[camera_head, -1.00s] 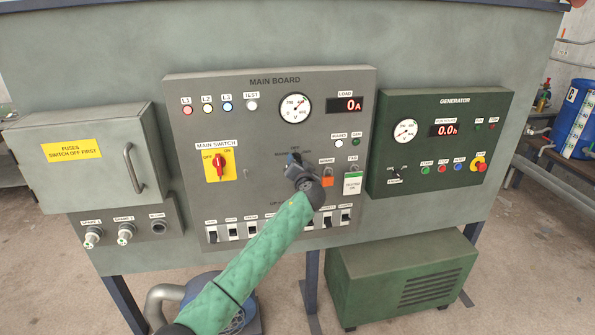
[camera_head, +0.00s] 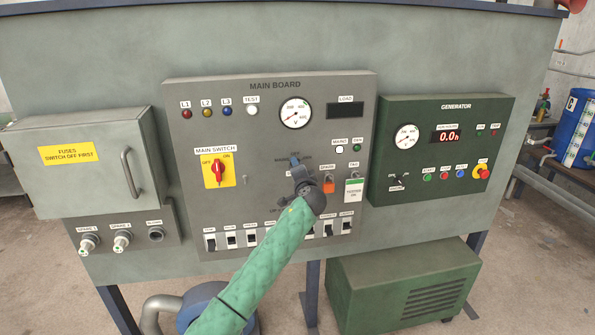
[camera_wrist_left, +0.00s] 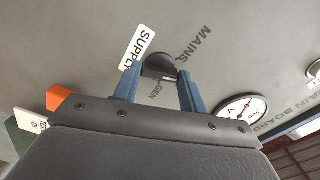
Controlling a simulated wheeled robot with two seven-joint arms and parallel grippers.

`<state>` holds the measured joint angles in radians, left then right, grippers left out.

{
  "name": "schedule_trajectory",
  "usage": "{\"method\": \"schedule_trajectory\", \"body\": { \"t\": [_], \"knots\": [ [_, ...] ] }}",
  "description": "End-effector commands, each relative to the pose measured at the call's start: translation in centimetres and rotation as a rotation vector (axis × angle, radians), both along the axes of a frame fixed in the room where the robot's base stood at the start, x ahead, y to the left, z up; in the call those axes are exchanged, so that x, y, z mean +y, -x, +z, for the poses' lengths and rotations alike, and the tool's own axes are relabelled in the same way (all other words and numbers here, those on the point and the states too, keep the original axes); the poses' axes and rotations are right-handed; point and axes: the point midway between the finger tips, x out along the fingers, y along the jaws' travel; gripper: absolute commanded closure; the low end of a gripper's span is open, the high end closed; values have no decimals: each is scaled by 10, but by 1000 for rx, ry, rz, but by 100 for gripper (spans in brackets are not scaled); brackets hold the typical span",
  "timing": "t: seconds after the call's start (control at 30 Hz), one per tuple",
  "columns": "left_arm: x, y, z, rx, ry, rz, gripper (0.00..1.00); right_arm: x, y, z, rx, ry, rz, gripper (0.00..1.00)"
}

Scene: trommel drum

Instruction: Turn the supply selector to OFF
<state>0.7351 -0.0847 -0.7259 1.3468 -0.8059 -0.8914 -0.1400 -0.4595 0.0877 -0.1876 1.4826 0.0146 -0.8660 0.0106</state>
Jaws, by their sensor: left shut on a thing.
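The supply selector (camera_wrist_left: 160,65) is a dark round knob on the main board, under the SUPPLY label (camera_wrist_left: 137,47) in the left wrist view. MAINS (camera_wrist_left: 194,43) and GEN are printed on either side of it. My left gripper (camera_wrist_left: 159,82) is shut on the selector, with a blue finger on each side. In the head view my left gripper (camera_head: 296,163) reaches the middle of the board and mostly hides the knob. I see no OFF marking in the wrist view and cannot tell exactly where the selector points. My right gripper is not in view.
The red main switch (camera_head: 218,168) is left of the selector. An orange part (camera_head: 328,186) and a white-green tag (camera_head: 353,190) are close on the right. A row of small switches (camera_head: 231,239) runs below. The generator panel (camera_head: 440,150) is further right.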

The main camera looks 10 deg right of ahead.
Motion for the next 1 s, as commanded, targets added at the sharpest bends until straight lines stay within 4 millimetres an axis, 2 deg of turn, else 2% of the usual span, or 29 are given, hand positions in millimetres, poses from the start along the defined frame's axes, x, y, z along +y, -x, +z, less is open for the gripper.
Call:
{"method": "schedule_trajectory", "body": {
  "t": [0.2, 0.5, 0.8, 1.0],
  "knots": [
    [-1, 0, 1, 5, -164, -2, 81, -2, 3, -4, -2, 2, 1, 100],
    [-2, 1, 0, 10, -306, -2, 81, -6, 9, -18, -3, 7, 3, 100],
    [-2, 1, 0, 12, -349, -2, 81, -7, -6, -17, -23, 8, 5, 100],
    [-2, 1, 0, 13, -350, -2, 81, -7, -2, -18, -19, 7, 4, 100]
  ]
}}
